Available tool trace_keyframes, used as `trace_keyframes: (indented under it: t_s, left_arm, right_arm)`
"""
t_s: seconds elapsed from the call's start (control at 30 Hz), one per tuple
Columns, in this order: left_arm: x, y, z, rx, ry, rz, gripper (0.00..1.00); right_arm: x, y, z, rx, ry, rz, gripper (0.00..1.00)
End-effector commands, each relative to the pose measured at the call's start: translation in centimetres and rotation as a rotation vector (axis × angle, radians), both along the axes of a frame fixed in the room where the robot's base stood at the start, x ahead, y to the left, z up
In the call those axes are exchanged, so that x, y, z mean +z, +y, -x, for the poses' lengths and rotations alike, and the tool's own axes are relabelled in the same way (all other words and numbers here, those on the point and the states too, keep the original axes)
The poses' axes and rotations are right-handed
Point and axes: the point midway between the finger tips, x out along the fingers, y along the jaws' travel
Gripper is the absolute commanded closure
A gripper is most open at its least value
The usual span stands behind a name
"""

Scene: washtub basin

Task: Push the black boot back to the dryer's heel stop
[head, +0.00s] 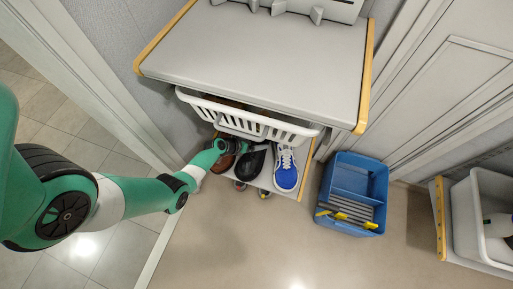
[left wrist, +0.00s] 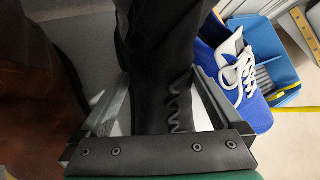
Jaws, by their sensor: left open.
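The black boot (head: 250,164) stands on a low shelf under the white basket, between a brown shoe (head: 223,161) and a blue sneaker (head: 286,170). My left gripper (head: 222,146) reaches in from the left beside the boot. In the left wrist view the boot (left wrist: 160,60) fills the middle, and the open fingers of my left gripper (left wrist: 160,88) lie on either side of it. I cannot tell whether they touch it. The brown shoe (left wrist: 35,90) is on the left and the sneaker (left wrist: 240,80) on the right. I cannot make out the heel stop. My right gripper is not in view.
A white slatted basket (head: 243,122) and a grey top (head: 260,55) overhang the shoes. A blue caddy (head: 353,185) stands on the floor at right. A white tub (head: 478,215) is at far right. The floor in front is mostly clear.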

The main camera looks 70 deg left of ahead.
Motion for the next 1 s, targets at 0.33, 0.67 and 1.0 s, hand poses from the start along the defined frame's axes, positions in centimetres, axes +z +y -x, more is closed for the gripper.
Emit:
trace_keyframes:
  t_s: [0.33,0.67,1.0]
  left_arm:
    - [0.07,-0.01,0.04,0.000,0.000,0.000,0.50]
    - [0.20,0.06,-0.03,0.000,-0.002,-0.002,1.00]
    - [0.66,-0.05,0.07,0.001,-0.002,-0.001,1.00]
  right_arm:
    - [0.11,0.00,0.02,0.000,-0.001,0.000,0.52]
    - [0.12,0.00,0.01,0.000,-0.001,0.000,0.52]
    - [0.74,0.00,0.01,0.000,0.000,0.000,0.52]
